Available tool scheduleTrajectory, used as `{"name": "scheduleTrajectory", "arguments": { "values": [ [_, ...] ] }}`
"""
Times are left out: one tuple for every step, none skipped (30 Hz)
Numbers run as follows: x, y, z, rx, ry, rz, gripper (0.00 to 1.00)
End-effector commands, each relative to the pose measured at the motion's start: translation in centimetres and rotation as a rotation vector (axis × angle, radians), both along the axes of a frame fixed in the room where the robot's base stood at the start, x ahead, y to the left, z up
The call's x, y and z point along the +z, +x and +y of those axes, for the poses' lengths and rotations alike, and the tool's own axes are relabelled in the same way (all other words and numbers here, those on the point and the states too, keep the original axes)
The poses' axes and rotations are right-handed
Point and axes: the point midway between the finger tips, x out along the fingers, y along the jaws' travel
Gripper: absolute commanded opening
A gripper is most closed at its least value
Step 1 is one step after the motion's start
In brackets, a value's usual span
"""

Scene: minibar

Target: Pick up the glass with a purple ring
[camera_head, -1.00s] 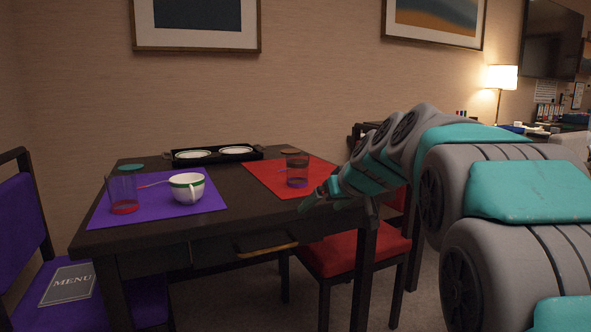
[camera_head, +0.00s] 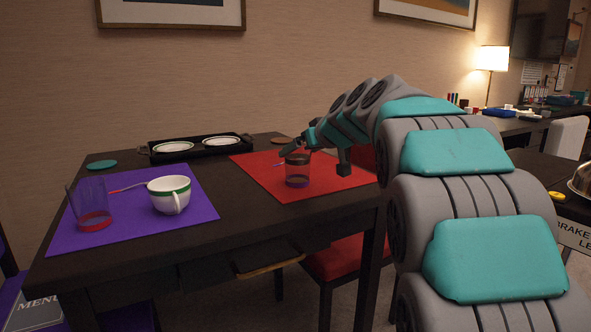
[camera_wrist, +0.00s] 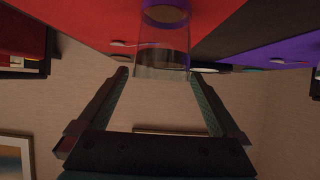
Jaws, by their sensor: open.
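The glass with a purple ring (camera_head: 298,170) stands upright on the red mat (camera_head: 262,178). Its purple band is near the base. In the wrist view the glass (camera_wrist: 163,40) shows at the top, with its rim near the level of my fingertips. My gripper (camera_head: 296,148) is at the glass's upper part in the head view, partly hidden. In the wrist view my gripper (camera_wrist: 159,76) is open, its fingers apart on either side of the glass's rim. I cannot tell whether a finger touches the glass.
Another glass with a red ring (camera_head: 93,210) and a green-rimmed white cup (camera_head: 170,192) stand on the purple mat (camera_head: 130,229). A black tray (camera_head: 203,151) with two plates lies at the back. A red chair (camera_head: 335,258) is below the table. The table between the mats is clear.

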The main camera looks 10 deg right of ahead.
Motion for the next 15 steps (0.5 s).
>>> {"name": "scheduleTrajectory", "arguments": {
  "values": [
    [-0.3, 0.4, 0.2, 0.000, 0.000, 0.001, 1.00],
    [-0.4, 0.6, 0.2, 0.000, -0.001, 0.001, 1.00],
    [-0.7, 0.9, 0.3, 0.000, -0.002, 0.001, 1.00],
    [-0.9, 1.1, 0.4, 0.000, -0.001, 0.002, 1.00],
    [-1.2, 1.4, 0.5, 0.000, -0.001, 0.002, 1.00],
    [-1.7, 1.9, 0.7, 0.000, -0.001, 0.004, 1.00],
    [-2.0, 2.3, 0.8, 0.000, 0.000, 0.004, 1.00],
    [-2.3, 2.6, 0.9, 0.001, 0.000, 0.005, 1.00],
    [-2.6, 3.1, 1.1, 0.002, -0.001, 0.005, 1.00],
    [-2.8, 3.4, 1.2, 0.002, -0.001, 0.005, 1.00],
    [-2.9, 3.7, 1.3, 0.002, -0.001, 0.004, 1.00],
    [-3.0, 4.0, 1.4, 0.003, -0.002, 0.004, 1.00],
    [-3.1, 4.2, 1.5, 0.003, -0.002, 0.003, 1.00],
    [-3.1, 4.3, 1.5, 0.002, -0.002, 0.002, 1.00],
    [-3.2, 4.4, 1.6, 0.002, -0.002, 0.001, 1.00]
  ]
}}
